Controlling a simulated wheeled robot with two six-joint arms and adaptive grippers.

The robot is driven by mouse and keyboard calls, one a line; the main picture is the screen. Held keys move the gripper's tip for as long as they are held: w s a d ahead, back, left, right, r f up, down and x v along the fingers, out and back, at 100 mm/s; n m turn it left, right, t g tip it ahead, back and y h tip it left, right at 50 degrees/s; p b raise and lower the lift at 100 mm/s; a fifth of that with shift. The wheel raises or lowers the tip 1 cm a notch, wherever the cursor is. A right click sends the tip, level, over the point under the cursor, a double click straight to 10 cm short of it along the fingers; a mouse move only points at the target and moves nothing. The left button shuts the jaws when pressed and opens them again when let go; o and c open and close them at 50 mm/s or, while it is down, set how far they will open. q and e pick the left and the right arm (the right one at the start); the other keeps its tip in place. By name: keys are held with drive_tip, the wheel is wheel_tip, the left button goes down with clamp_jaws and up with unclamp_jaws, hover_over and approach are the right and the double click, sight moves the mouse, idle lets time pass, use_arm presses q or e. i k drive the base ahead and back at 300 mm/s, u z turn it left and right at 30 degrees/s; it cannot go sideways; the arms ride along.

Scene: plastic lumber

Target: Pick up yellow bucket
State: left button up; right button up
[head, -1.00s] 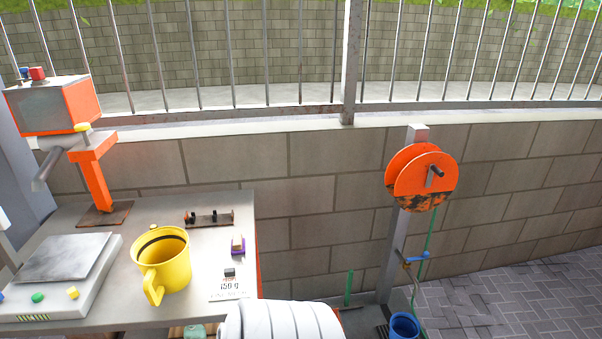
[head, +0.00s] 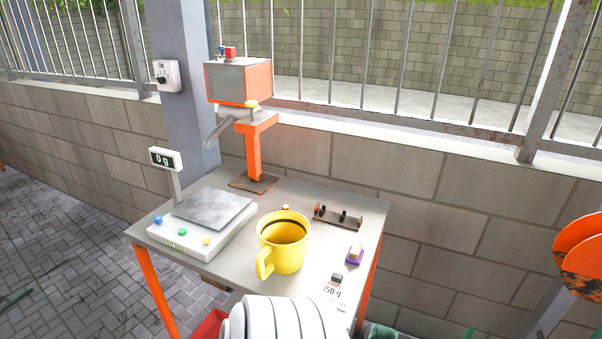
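The yellow bucket (head: 284,246) stands upright on the grey metal table (head: 345,205), near its middle. It looks like a big mug, with a handle on its front left side. Its open top shows a dark band inside the rim. A white ribbed rounded part, probably a link of my own arm, fills the bottom centre just in front of the table. Neither of my grippers shows in the head view.
A scale (head: 200,222) with a 0 g display (head: 165,158) stands left of the bucket. An orange and grey dispenser (head: 238,83) rises behind. A small dark rack (head: 338,217), a purple-based block (head: 355,254) and a 150 g card (head: 331,292) lie to the right.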

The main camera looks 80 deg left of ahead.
sight(283, 235)
drive_tip(key=i, duration=0.9)
drive_tip(key=u, duration=2.45)
